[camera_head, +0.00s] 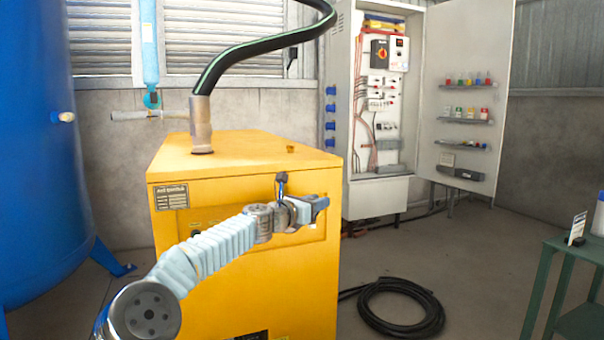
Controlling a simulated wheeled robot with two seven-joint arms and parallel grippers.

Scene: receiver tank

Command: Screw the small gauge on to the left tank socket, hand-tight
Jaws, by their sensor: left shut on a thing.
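My left gripper (319,204) is in front of the yellow machine's upper front face, its fingers towards the right. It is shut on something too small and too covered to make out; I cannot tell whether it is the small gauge. A small dark round part on a thin stem rises above the gripper's body. The big blue tank (40,160) stands at the far left, well apart from the gripper. A small pale fitting (63,117) sticks out of its side; I cannot tell whether this is the left socket. My right gripper is not in view.
The yellow machine (245,290) fills the middle, with a thick black hose (262,45) rising from its top. A coiled black hose (400,308) lies on the floor. An open electrical cabinet (375,190) stands behind. A green table (578,248) is at the right.

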